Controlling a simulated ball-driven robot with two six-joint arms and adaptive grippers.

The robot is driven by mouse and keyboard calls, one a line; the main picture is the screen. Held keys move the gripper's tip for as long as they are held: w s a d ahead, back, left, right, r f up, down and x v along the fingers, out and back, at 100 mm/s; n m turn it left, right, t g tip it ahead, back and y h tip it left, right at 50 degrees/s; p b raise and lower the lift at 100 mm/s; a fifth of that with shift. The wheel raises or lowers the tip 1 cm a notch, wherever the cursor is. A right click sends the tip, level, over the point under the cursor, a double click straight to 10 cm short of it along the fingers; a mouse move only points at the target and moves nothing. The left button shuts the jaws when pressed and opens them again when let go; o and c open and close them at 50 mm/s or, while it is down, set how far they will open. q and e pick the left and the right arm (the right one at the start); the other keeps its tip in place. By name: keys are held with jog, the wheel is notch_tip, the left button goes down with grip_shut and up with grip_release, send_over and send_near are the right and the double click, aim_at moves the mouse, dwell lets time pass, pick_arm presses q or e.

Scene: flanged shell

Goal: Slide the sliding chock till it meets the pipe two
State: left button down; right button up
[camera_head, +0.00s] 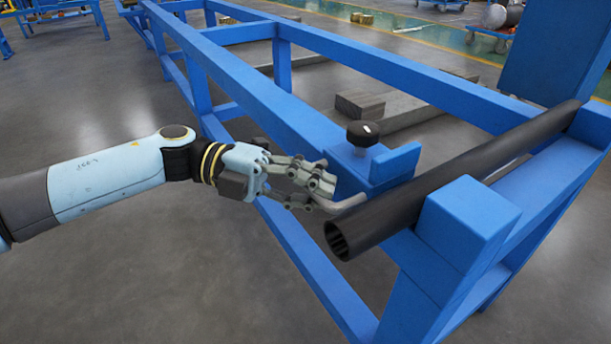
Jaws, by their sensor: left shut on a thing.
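The dark pipe two (460,172) lies aslant across the blue frame, with its open end toward me. The sliding chock (394,166) is a blue block with a raised plate and a black knob (363,134); it sits on the frame rail just left of the pipe. A narrow space seems to show between its plate and the pipe, but I cannot tell its exact width. My left gripper (326,191) is shut on the chock's grey bent handle (346,204), left of the pipe's open end. The fingers hide part of the handle. My right gripper is out of view.
A blue block (466,222) stands on the frame at the pipe's near right side. A tall blue post (555,50) rises at the back right. Long blue rails (245,85) run away to the back left. Grey bars (400,108) lie on the floor behind.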

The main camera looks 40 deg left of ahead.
pick_arm(q)
jog(key=shift+s+d+f, duration=0.15)
jog(key=shift+s+d, duration=0.15)
jog(key=shift+d, duration=0.2)
jog(key=shift+s+d+f, duration=0.1)
jog(key=shift+s+d, duration=0.2)
jog(key=shift+d, duration=0.2)
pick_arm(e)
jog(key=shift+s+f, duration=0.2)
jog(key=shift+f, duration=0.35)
pick_arm(q)
jog(key=c, duration=1.3)
grip_release()
jog(key=shift+d, duration=0.1)
jog(key=shift+r, duration=0.1)
jog(key=v, duration=1.2)
jog(key=shift+w, duration=0.1)
